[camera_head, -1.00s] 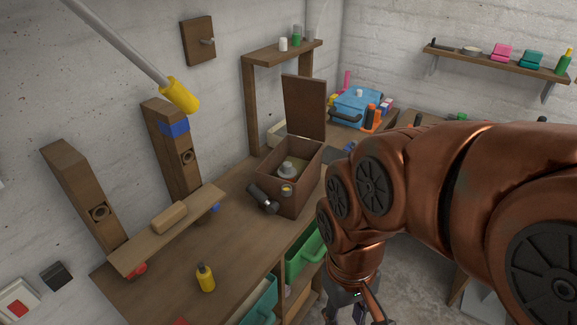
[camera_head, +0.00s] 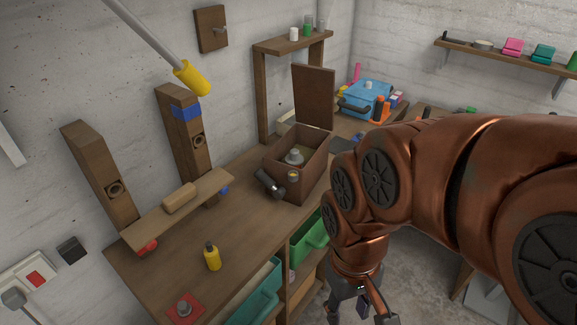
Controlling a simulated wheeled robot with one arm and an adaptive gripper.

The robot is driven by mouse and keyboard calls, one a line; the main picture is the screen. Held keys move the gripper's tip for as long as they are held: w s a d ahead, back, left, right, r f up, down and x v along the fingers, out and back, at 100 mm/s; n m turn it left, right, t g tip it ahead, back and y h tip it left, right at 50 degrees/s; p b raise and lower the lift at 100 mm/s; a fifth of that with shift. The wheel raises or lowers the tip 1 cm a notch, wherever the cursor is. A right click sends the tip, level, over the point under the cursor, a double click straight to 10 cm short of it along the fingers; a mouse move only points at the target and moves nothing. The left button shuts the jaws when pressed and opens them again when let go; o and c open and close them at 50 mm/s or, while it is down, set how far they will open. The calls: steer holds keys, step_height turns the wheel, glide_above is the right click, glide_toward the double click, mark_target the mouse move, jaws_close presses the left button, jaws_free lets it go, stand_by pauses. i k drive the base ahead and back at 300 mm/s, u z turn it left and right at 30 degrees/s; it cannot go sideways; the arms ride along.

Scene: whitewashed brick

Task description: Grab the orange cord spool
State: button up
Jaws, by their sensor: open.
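I cannot make out an orange cord spool for certain. A small orange item (camera_head: 384,114) with dark parts stands beside the blue toolbox (camera_head: 366,96) at the back of the bench; it is too small to tell what it is. My gripper (camera_head: 359,317) hangs at the bottom of the view, right of the bench, pointing down over the floor. Its fingers are spread and nothing shows between them, though the frame edge cuts off the tips. My copper arm hides part of the right side.
A wooden bench (camera_head: 176,243) carries an open brown box (camera_head: 296,182), a dark flashlight-like tool (camera_head: 269,183) and a yellow bottle (camera_head: 212,257). Green (camera_head: 309,243) and teal (camera_head: 253,293) bins sit under its front edge. A wall shelf (camera_head: 507,60) is at upper right.

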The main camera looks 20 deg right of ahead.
mark_target(294, 159)
steer(key=k, duration=0.4)
steer(key=z, duration=0.65)
steer(key=i, duration=0.7)
steer(key=u, duration=1.35)
